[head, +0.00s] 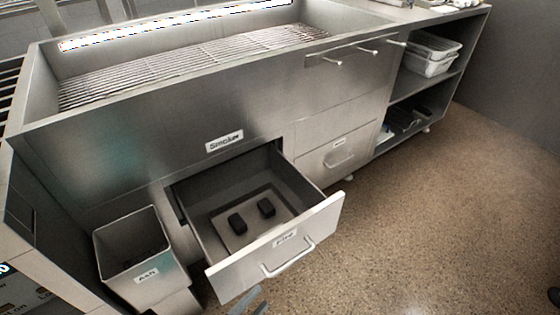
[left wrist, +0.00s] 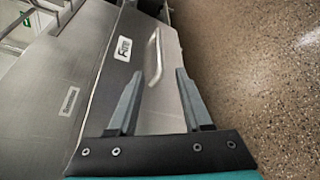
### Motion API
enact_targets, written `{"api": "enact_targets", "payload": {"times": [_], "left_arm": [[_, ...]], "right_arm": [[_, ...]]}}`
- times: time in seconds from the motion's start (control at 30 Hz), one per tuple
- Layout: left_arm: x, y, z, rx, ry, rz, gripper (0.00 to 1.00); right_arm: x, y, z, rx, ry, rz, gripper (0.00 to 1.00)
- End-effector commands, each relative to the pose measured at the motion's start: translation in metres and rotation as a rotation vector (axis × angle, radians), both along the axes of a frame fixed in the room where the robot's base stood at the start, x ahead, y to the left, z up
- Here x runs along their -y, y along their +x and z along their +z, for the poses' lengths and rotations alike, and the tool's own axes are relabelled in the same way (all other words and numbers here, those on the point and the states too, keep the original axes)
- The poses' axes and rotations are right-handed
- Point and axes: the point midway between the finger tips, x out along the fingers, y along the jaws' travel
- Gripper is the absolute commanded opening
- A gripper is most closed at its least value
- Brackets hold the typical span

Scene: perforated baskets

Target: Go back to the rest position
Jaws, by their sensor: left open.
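My left gripper (head: 250,302) shows only as grey fingertips at the bottom edge of the head view, below the open drawer's front. In the left wrist view its two fingers (left wrist: 160,76) are apart with nothing between them. The open drawer (head: 240,255) has a bar handle (head: 288,258) and a small label; the drawer front (left wrist: 160,100) and handle (left wrist: 152,57) also show beyond the fingers in the left wrist view. The fingers look apart from the handle. My right gripper is not in view.
The drawer belongs to a steel unit labelled "Smoker" (head: 150,130) with a grill grate on top. A metal bin labelled "Ash" (head: 145,277) stands left of the drawer. Shelves with white perforated baskets (head: 430,58) are at the right. The brown speckled floor (head: 430,210) is clear.

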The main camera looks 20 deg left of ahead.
Motion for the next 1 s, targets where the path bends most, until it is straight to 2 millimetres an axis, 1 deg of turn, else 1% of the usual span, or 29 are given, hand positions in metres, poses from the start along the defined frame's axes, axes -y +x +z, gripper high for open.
{"api": "enact_targets", "payload": {"times": [0.13,0.23,0.27,0.37,0.47,0.6,0.77,0.9,1.0], "left_arm": [[0.000,0.000,-0.001,-0.002,0.015,-0.002,0.50],[-0.003,0.000,-0.005,-0.012,0.100,-0.019,0.50],[-0.005,-0.001,-0.008,-0.018,0.144,-0.028,0.50],[-0.013,-0.005,-0.021,-0.048,0.348,-0.081,0.50],[-0.023,-0.013,-0.038,-0.090,0.591,-0.167,0.50],[-0.040,-0.031,-0.061,-0.159,0.910,-0.327,0.50],[-0.059,-0.059,-0.082,-0.236,1.228,-0.568,0.50],[-0.073,-0.092,-0.095,-0.293,1.452,-0.833,0.50],[-0.082,-0.117,-0.101,-0.318,1.569,-1.039,0.50]], "right_arm": [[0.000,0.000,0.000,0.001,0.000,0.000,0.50],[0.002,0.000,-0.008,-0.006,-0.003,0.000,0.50],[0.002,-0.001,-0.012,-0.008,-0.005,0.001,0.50],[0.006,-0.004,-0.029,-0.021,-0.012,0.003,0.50],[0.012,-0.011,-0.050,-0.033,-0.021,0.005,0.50],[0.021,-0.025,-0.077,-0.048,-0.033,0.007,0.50],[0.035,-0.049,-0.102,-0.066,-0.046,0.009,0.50],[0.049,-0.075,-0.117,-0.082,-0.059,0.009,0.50],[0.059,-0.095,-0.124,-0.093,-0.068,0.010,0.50]]}}
